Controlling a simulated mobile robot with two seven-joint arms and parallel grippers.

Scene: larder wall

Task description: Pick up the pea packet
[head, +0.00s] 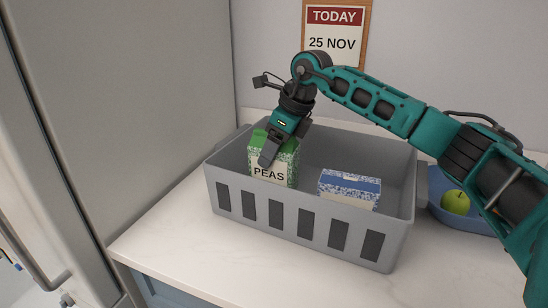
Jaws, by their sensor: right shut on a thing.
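The pea packet (288,170) is a green and white box marked PEAS. It stands roughly upright inside the grey crate (310,213), towards its left end. My right gripper (268,156) reaches down from above and is shut on the packet's upper part. One finger covers part of the packet's front; the other finger is hidden. The packet's bottom is hidden behind the crate's front wall, so I cannot tell whether it touches the crate floor. My left gripper is not in view.
A blue and white box (349,188) lies in the crate, right of the pea packet. A blue bowl (440,213) with a green apple (455,202) stands right of the crate. A tall grey cabinet (130,100) stands at the left. The pale counter (190,240) is clear in front.

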